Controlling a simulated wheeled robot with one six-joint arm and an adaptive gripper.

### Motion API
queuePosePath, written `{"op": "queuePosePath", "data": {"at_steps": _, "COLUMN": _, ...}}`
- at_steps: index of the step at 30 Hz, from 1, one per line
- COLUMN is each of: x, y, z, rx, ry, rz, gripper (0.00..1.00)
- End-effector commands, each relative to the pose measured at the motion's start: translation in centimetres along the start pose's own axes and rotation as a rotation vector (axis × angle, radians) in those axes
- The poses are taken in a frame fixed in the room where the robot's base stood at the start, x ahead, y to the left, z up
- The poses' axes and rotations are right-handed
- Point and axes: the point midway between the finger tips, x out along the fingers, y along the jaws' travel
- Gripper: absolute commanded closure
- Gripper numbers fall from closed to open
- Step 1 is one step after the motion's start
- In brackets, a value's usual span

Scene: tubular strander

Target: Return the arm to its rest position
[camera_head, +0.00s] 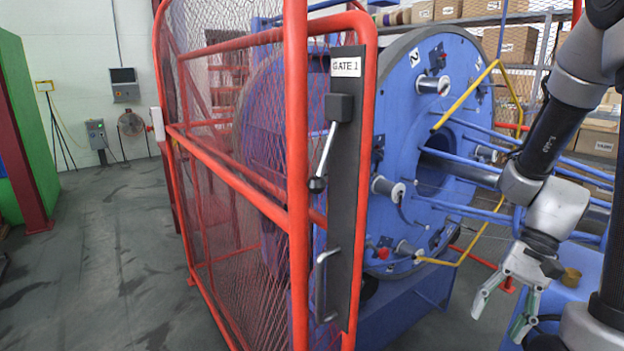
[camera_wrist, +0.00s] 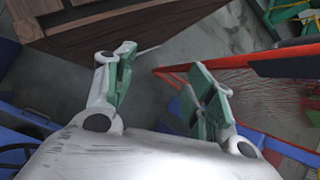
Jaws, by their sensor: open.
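My gripper (camera_head: 502,308) hangs at the lower right of the head view, fingers pointing down and to the left. Its two fingers with green pads are spread apart, with nothing between them. The wrist view also shows my gripper (camera_wrist: 164,92) open and empty above the floor. My arm is bent at the right side of the head view, in front of the blue strander (camera_head: 408,150). The gripper is apart from the red gate.
Yellow and blue bars cross the strander's face. Shelves with boxes (camera_head: 500,42) stand behind. Open grey floor (camera_head: 110,260) lies at the left.

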Motion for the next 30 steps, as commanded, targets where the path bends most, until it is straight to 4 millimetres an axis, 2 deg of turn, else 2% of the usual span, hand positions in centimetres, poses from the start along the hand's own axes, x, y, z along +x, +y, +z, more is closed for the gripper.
{"op": "queuePosePath", "data": {"at_steps": 1, "x": -1.6, "y": 0.4, "z": 0.6, "rx": -0.070, "ry": 0.074, "rz": 0.054, "gripper": 0.46}}
{"op": "queuePosePath", "data": {"at_steps": 6, "x": -6.8, "y": 1.6, "z": 2.3, "rx": -0.276, "ry": 0.314, "rz": 0.219, "gripper": 0.46}}
{"op": "queuePosePath", "data": {"at_steps": 9, "x": -9.6, "y": 1.7, "z": 3.7, "rx": -0.389, "ry": 0.452, "rz": 0.288, "gripper": 0.46}}
{"op": "queuePosePath", "data": {"at_steps": 13, "x": -12.3, "y": 1.3, "z": 6.0, "rx": -0.506, "ry": 0.611, "rz": 0.331, "gripper": 0.46}}
{"op": "queuePosePath", "data": {"at_steps": 18, "x": -14.3, "y": 0.0, "z": 8.7, "rx": -0.601, "ry": 0.761, "rz": 0.300, "gripper": 0.46}}
{"op": "queuePosePath", "data": {"at_steps": 21, "x": -14.9, "y": -0.6, "z": 9.6, "rx": -0.635, "ry": 0.808, "rz": 0.285, "gripper": 0.46}}
{"op": "queuePosePath", "data": {"at_steps": 30, "x": -15.0, "y": -1.0, "z": 9.9, "rx": -0.659, "ry": 0.817, "rz": 0.281, "gripper": 0.46}}
